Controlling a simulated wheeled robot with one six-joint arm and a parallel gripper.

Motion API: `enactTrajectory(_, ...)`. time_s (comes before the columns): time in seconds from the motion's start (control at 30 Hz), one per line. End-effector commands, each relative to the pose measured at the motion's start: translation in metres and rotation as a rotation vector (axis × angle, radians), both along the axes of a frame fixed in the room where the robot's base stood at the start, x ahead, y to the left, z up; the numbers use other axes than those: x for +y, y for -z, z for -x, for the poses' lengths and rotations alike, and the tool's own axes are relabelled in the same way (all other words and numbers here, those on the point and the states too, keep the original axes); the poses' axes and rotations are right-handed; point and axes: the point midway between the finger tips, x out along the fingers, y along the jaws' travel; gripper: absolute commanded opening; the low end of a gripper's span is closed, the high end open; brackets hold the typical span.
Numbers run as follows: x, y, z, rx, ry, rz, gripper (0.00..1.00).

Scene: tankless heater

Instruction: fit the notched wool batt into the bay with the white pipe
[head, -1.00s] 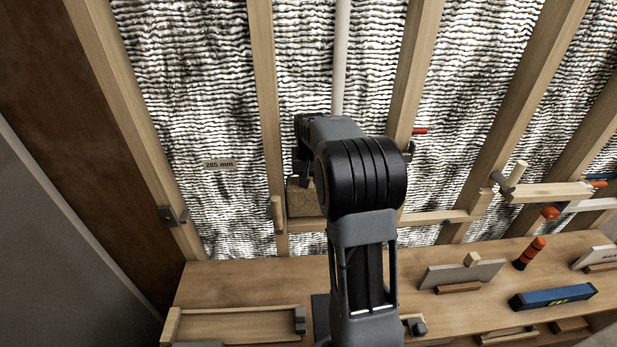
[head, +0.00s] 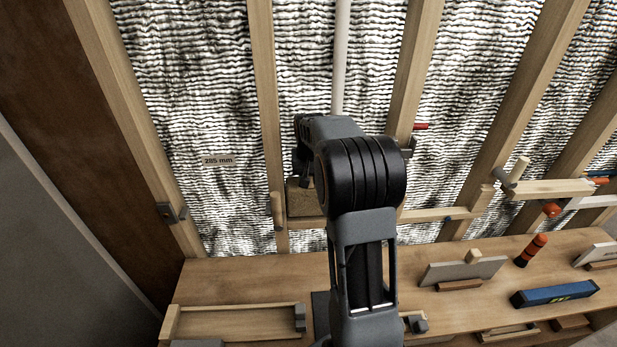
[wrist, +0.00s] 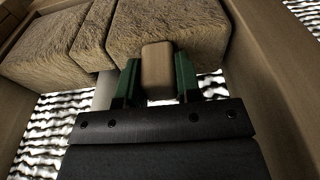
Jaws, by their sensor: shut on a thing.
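The brown wool batt (wrist: 170,30) fills the top of the wrist view, with a narrow recessed strip at its notch. My gripper (wrist: 157,75) has green fingers shut on the wooden grip block (wrist: 157,68) on its near face. In the head view part of the batt (head: 304,200) shows low in the bay, just above a wooden crosspiece; my arm hides the rest. The white pipe (head: 340,60) runs down this bay and shows pale below the notch in the wrist view (wrist: 104,92). I cannot tell whether the pipe sits inside the notch.
Wooden studs (head: 265,90) bound the bay on both sides, with silvery foil behind. A "285 mm" label (head: 217,160) is in the bay to the left. The bench (head: 250,275) below carries a wooden tray (head: 235,320), a blue level (head: 553,293) and an orange-black tool (head: 531,250).

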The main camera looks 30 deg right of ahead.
Motion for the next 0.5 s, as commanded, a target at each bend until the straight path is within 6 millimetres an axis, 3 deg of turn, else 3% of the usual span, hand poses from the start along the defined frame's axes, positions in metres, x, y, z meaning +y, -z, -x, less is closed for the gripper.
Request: enactTrajectory(0.5,-0.0001,0.0080,-0.0001,-0.001,0.000,0.000,0.00)
